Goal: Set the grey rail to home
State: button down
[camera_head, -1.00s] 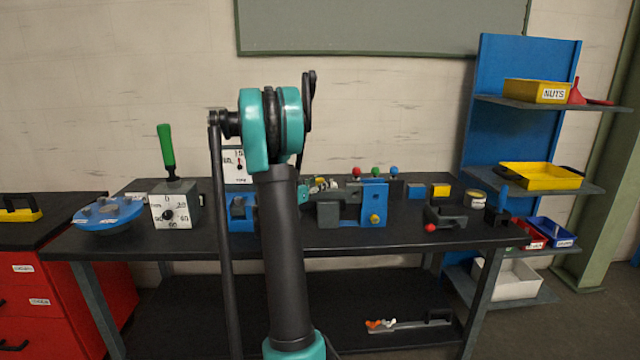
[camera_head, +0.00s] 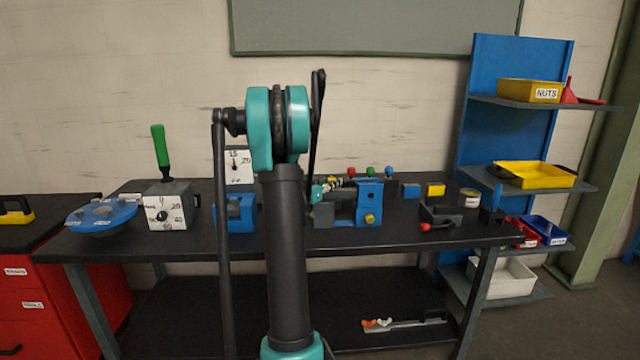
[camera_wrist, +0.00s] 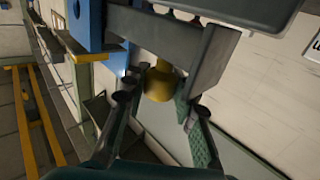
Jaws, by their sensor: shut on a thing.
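In the wrist view a grey bar (camera_wrist: 205,62), apparently the grey rail, crosses above my fingers, with a yellow knob (camera_wrist: 158,85) below it. My gripper (camera_wrist: 160,92) has one finger on each side of this knob and is closed on it. In the head view my gripper (camera_head: 322,190) is at the left end of the grey-and-blue fixture on the bench, partly hidden behind my arm. The fixture has a grey block (camera_head: 322,214) and a blue upright (camera_head: 368,200) with a yellow knob on its front. The home position cannot be made out.
A blue block (camera_head: 236,212) and a white dial (camera_head: 239,167) stand left of the fixture. A grey box with a green lever (camera_head: 160,155) is farther left. Small red, green and blue knobs (camera_head: 370,171) stand behind. A grey clamp with a red ball (camera_head: 425,227) is to the right.

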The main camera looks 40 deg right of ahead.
jog(key=shift+s+d, duration=0.3)
jog(key=shift+d, duration=0.15)
jog(key=c, duration=1.2)
grip_release()
jog(key=shift+d, duration=0.1)
jog(key=v, duration=1.2)
jog(key=shift+s, duration=0.1)
